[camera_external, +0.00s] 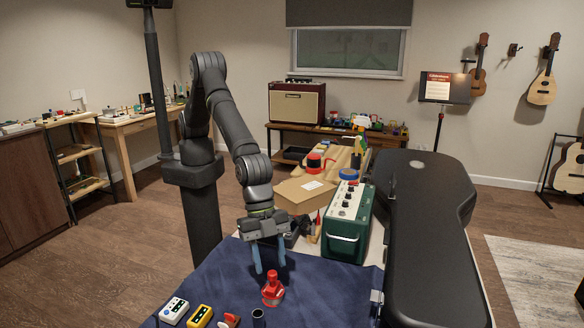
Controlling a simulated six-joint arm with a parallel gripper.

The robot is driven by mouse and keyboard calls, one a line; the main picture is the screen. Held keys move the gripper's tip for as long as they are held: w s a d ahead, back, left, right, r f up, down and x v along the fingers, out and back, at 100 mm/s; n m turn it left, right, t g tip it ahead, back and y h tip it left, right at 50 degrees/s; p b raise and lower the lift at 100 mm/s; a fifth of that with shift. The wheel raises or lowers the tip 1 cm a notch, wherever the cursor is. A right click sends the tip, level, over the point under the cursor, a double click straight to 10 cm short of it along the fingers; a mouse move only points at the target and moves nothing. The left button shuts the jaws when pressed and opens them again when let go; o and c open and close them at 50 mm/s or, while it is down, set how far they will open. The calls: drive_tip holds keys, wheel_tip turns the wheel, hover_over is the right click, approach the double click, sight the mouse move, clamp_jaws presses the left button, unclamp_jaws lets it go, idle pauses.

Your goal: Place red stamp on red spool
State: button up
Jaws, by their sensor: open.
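A red stamp-like piece (273,278) with a knobbed top stands on the dark blue cloth, just below my gripper (270,266). Its lower part is wider and round, with a pale edge; I cannot tell whether this is its own base or a red spool under it. My gripper points down with its two blue fingers apart and nothing between them. The fingertips are just above the red piece's top. A red and black round item (314,162) lies farther back on the bench; I cannot tell whether it is a spool.
A white pedal (173,309), a yellow pedal (200,316), a small red item (229,320) and a dark cylinder (258,318) sit along the front edge. A green amplifier (346,232) and black guitar case (425,235) stand right. A cardboard box (304,193) is behind.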

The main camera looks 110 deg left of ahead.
drive_tip(key=v, duration=0.9)
drive_tip(key=shift+r, duration=0.35)
drive_tip(key=shift+s+a, duration=0.15)
drive_tip(key=x, duration=1.2)
drive_tip(key=shift+f, duration=0.15)
drive_tip(key=shift+r, duration=1.35)
